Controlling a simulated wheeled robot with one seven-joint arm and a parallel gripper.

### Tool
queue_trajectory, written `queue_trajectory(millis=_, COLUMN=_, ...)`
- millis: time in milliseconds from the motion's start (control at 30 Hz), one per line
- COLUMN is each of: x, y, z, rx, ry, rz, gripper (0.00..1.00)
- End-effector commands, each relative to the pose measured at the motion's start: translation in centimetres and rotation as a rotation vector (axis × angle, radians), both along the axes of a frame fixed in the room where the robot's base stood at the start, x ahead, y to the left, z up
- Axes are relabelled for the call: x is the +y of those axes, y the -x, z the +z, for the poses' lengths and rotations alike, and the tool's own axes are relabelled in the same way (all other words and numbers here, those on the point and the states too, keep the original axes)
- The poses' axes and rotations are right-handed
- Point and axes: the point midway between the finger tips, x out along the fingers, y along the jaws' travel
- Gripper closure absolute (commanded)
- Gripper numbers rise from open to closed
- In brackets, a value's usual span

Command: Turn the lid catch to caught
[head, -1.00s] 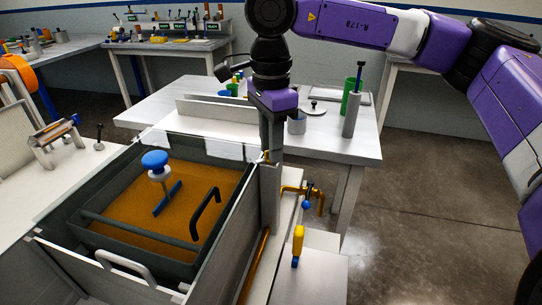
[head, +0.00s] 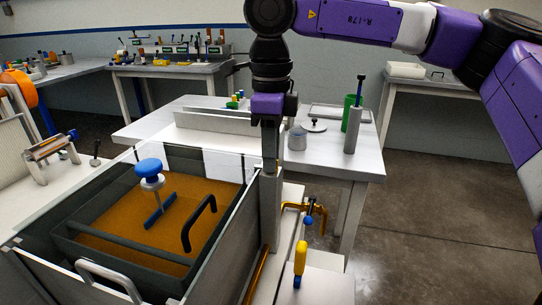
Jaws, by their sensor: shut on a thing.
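The resin bath (head: 258,196) is a grey, open-looking tank in the lower left of the head view, with amber resin (head: 110,211) inside. A clear lid seems to lie over its top, but its edges are hard to make out. My gripper (head: 269,160) points straight down at the bath's back right corner, over the top of a grey post (head: 270,205). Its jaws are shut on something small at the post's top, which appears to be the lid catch. The fingers hide the catch, so its turned position cannot be told.
A blue-knobbed tool (head: 149,167) stands in the bath near a black handle (head: 199,222). An orange pipe with a valve (head: 309,208) and a yellow-handled tool (head: 300,258) are right of the post. A white table (head: 345,168) with cups stands behind. Floor at right is clear.

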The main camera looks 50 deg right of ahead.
Motion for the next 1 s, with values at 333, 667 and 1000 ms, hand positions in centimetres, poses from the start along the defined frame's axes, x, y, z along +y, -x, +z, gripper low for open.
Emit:
queue_trajectory(millis=333, x=0.0, y=-0.1, z=0.1, rx=-0.002, ry=0.000, rz=-0.011, gripper=1.00)
queue_trajectory(millis=667, x=0.0, y=0.0, z=0.1, rx=-0.001, ry=0.000, rz=-0.010, gripper=0.70)
queue_trajectory(millis=1000, x=0.0, y=0.0, z=1.3, rx=-0.001, ry=0.000, rz=-0.011, gripper=0.70)
